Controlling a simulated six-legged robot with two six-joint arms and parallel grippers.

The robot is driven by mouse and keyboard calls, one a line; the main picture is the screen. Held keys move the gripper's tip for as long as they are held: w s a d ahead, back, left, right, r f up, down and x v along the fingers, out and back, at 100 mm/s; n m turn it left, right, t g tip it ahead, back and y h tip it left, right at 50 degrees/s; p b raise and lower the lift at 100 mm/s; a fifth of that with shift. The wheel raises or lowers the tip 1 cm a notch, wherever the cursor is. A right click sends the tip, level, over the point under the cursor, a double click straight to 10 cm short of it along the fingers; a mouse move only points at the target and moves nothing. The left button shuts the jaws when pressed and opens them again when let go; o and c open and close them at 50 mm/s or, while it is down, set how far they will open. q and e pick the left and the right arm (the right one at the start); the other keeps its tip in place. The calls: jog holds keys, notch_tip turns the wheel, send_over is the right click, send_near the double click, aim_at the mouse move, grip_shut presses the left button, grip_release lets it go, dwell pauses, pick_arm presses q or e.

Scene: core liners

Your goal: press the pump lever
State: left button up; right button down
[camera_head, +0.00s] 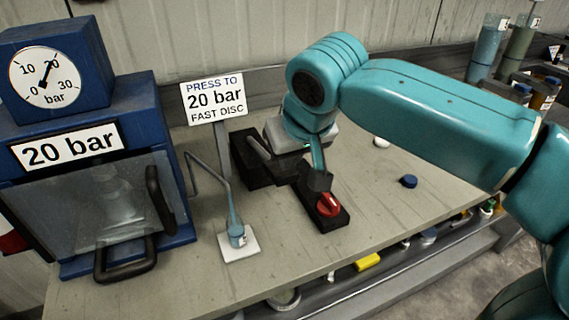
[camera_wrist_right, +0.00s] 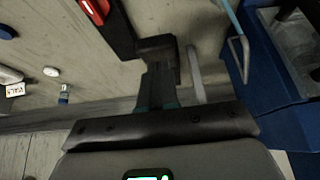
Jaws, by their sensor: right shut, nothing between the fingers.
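The pump is a low black body (camera_head: 248,172) on the bench, with a red knob (camera_head: 328,204) on its front end. A grey rod (camera_head: 258,146) slants over its back part; I cannot tell whether this is the lever. The arm hides part of the pump. My left gripper is out of view.
A blue press (camera_head: 140,110) with a clear door and a gauge (camera_head: 45,77) stands at left; the needle lies near 20. A sign (camera_head: 213,98) reads "PRESS TO 20 bar FAST DISC". A blue cap (camera_head: 408,181) lies right of the pump. Bottles stand at back right.

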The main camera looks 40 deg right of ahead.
jog(key=v, duration=0.5)
jog(key=shift+w+r+p, duration=0.25)
jog(key=shift+r+p, duration=0.1)
jog(key=shift+p, duration=0.05)
jog(key=shift+d, duration=0.1)
dwell(0.3)
dwell(1.6)
